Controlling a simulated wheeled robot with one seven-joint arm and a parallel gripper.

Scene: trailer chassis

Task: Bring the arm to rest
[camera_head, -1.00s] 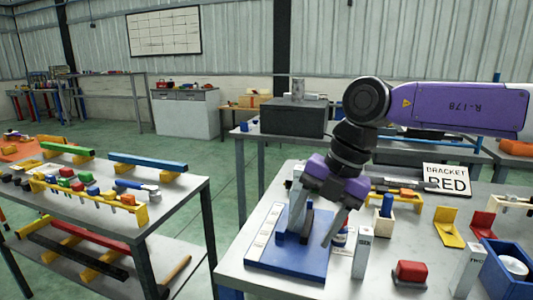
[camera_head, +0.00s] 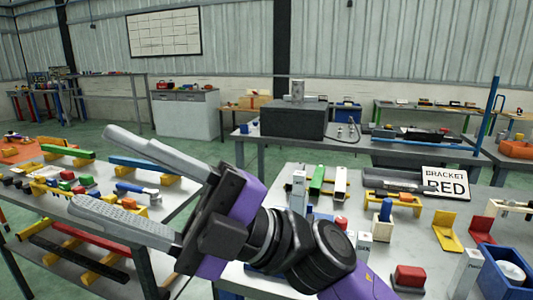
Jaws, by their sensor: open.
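My gripper (camera_head: 97,170) is large in the foreground, raised and pointing left. Its two grey fingers are spread apart with nothing between them. The purple and black wrist runs down to the right and leaves the frame at the bottom. The gripper looks to be in front of the gap between the two tables and overlaps part of the left table in the picture. My arm hides the left front part of the right table and most of the blue base there.
The right table (camera_head: 400,230) holds a "BRACKET RED" sign (camera_head: 445,182), a yellow bracket (camera_head: 447,230), a red bracket (camera_head: 482,228), a red block (camera_head: 409,277) and a blue bin (camera_head: 507,280). The left table (camera_head: 180,192) holds coloured bars and tools. Green floor lies behind.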

